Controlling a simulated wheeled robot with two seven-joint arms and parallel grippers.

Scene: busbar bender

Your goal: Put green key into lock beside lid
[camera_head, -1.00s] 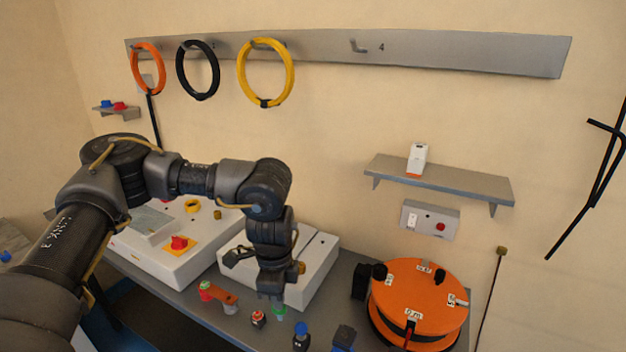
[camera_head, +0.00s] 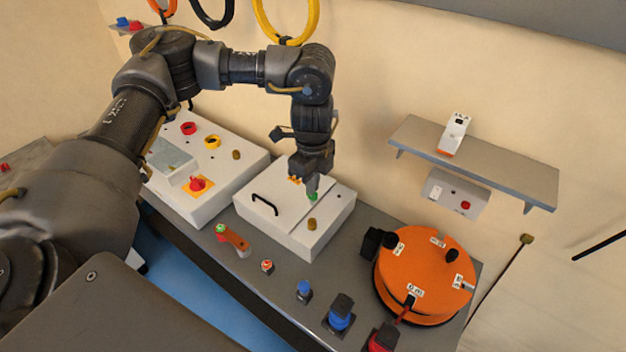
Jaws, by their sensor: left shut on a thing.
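My left gripper (camera_head: 312,188) is shut on the green key (camera_head: 313,197), mostly hidden by the fingers. It holds the key low over the white box on the bench, near the right edge of the lid (camera_head: 270,208), which has a black handle. A brass lock (camera_head: 312,224) stands up on the box top beside the lid, a little nearer the camera than the key. The key appears apart from this lock; whether it touches the box top I cannot tell. My right gripper is not in view.
A white control panel (camera_head: 205,165) with a red knob stands to the left. An orange-green handled item (camera_head: 233,240), a small red-topped item (camera_head: 267,267) and blue and red connectors (camera_head: 341,313) line the bench front. An orange cable reel (camera_head: 425,270) stands right.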

